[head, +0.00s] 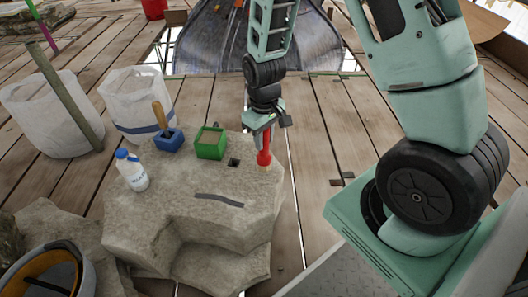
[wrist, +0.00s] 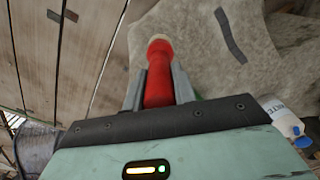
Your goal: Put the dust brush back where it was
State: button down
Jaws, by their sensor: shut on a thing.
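My gripper (head: 264,127) is shut on a red thing with a pale, blunt tip, which I take to be the dust brush (head: 263,158). It points down over the right part of the stone block (head: 150,222). I cannot tell whether its tip touches the stone. In the wrist view the dust brush (wrist: 158,75) sits between the two fingers of my gripper (wrist: 158,85), its pale end pointing away. A green open-topped box (head: 210,151) stands on the stone left of my gripper; no tool shows in it. A blue box (head: 168,145) holds a wooden-handled tool (head: 160,114).
A white bottle with a blue cap (head: 133,175) stands at the stone's left. A dark square (head: 234,162) and a dark strip (head: 219,200) mark the stone top. White buckets (head: 138,105) stand behind left. A helmet-like thing (head: 50,275) lies front left. Plank floor surrounds the stone.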

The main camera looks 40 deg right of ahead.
aim_at(263, 158)
jog(key=shift+f+b, duration=0.75)
jog(key=shift+f, duration=1.05)
jog(key=shift+f, duration=0.2)
jog(key=c, duration=1.1)
grip_release()
jog(key=shift+c, duration=0.2)
